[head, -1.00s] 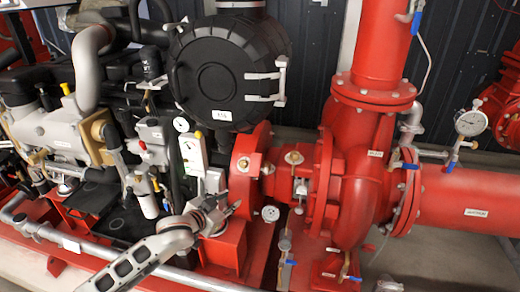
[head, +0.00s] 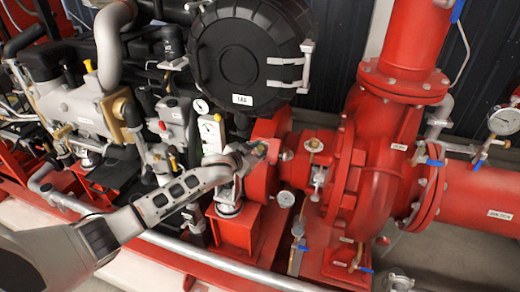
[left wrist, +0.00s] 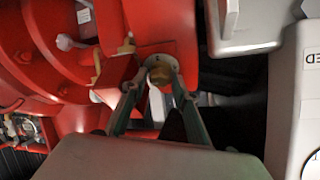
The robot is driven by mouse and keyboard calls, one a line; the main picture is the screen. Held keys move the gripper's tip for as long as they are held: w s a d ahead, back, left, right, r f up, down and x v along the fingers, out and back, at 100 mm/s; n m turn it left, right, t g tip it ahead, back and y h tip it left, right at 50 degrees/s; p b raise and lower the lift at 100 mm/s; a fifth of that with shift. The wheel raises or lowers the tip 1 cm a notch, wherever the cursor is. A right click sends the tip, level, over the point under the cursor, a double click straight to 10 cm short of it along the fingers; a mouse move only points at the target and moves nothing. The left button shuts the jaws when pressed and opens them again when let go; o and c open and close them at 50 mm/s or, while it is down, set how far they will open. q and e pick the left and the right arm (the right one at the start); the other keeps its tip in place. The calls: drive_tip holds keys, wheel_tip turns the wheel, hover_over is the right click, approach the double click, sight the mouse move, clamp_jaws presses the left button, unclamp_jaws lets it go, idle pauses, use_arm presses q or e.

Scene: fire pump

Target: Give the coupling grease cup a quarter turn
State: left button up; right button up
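The coupling grease cup (left wrist: 158,76) is a small brass knob on a pale round base, set on the red coupling housing (head: 262,182). In the left wrist view it sits between the two fingers of my left gripper (left wrist: 157,84), one on each side. I cannot tell whether the fingers touch it. In the head view my left gripper (head: 258,152) reaches the top of the housing and largely hides the cup. My right gripper is not in view.
Another brass fitting (head: 315,145) stands just right on the pump shaft housing. A gauge panel (head: 211,132) is close at the left of the gripper. A black round cover (head: 248,55) hangs above. The red pump casing (head: 375,165) is at the right.

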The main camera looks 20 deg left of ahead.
use_arm(q)
drive_tip(key=shift+w+d+f, duration=0.1)
drive_tip(key=shift+w, duration=0.15)
clamp_jaws()
drive_tip(key=shift+m, duration=0.4)
